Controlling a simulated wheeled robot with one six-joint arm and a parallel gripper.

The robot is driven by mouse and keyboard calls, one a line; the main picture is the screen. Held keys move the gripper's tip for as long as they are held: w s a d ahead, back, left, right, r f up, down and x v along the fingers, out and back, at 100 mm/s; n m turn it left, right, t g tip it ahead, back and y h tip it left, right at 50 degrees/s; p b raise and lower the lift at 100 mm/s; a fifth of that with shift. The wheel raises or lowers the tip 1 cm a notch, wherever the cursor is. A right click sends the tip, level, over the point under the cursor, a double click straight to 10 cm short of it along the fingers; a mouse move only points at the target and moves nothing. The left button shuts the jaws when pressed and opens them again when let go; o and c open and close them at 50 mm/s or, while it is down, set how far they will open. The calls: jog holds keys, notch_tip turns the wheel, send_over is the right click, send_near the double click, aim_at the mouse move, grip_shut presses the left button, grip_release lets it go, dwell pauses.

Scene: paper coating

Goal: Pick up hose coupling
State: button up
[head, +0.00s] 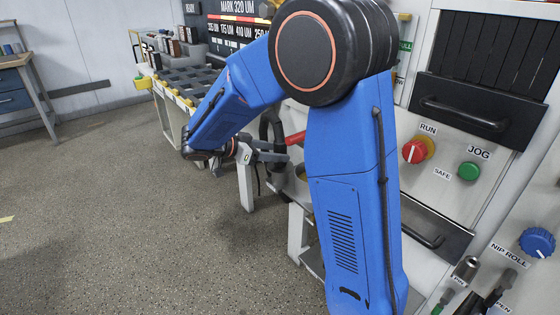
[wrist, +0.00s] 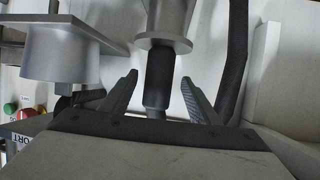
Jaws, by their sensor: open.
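In the wrist view, a dark cylinder (wrist: 159,78) with a grey flanged metal piece (wrist: 166,22) above it looks like the hose coupling; I cannot be sure. My gripper (wrist: 159,92) is open, with one finger on each side of the dark cylinder. Gaps show between both fingers and the cylinder. In the head view, my gripper (head: 275,152) reaches right toward the machine front, beside a red part (head: 295,138) and a black looped hose (head: 270,128). My own arm hides much of that area, and the coupling cannot be made out there.
In the wrist view, a grey cup-shaped fitting (wrist: 62,52) is left of the fingers and a black hose (wrist: 236,60) is close on the right. The head view shows a control panel with a red knob (head: 414,152) at right and open floor (head: 110,220) at left.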

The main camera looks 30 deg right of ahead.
aim_at(290, 163)
jog(key=shift+x, duration=3.1)
jog(key=shift+s, duration=0.1)
jog(key=shift+c, duration=0.4)
grip_shut()
